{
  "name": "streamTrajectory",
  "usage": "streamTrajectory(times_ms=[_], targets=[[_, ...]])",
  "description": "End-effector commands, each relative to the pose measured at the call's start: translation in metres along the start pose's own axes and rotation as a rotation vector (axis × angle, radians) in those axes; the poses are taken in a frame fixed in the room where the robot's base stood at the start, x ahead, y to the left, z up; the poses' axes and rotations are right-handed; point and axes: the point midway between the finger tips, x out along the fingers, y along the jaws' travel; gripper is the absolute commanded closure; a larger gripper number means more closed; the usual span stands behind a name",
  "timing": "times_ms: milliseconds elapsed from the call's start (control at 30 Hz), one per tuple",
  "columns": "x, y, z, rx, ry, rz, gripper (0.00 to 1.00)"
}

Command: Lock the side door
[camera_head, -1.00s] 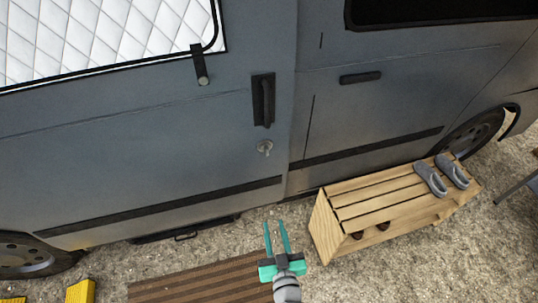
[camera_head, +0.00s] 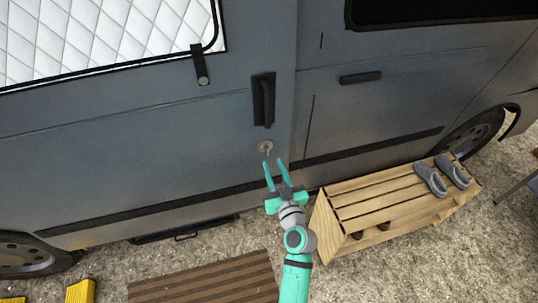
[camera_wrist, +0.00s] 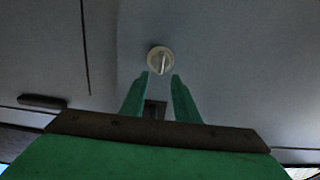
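The grey side door (camera_head: 150,150) of the van fills the left and middle of the head view. A small round silver lock with a key-like tab (camera_head: 265,147) sits on the door below the black vertical handle (camera_head: 263,99). In the wrist view the lock (camera_wrist: 160,60) shows just beyond the fingertips, its tab standing roughly upright in that picture. My gripper (camera_head: 275,165) is open and empty, with its two teal fingers pointing up toward the lock. In the wrist view the fingers (camera_wrist: 161,80) show a gap between them, and the lock appears centred ahead of that gap.
A wooden slatted bench (camera_head: 385,202) with grey shoes (camera_head: 441,176) stands right of my arm. A brown striped mat (camera_head: 205,282) lies on the gravel in front. A yellow block (camera_head: 80,291) is at the lower left. A dark step (camera_head: 185,230) sits under the door.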

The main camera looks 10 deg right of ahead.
Motion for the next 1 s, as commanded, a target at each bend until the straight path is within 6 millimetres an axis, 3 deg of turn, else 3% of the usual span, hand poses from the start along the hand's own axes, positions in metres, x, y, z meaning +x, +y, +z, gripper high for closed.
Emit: streamTrajectory(times_ms=[100,333,767,900,1000], targets=[[0.022,0.000,-0.001,-0.001,0.002,-0.001,0.72],[0.050,0.000,-0.001,0.000,0.001,0.000,0.72],[0.058,0.000,0.000,-0.001,0.000,0.000,0.72],[0.058,-0.001,0.000,-0.001,0.000,-0.001,1.00],[0.058,-0.001,0.000,-0.001,0.000,-0.001,1.00]])
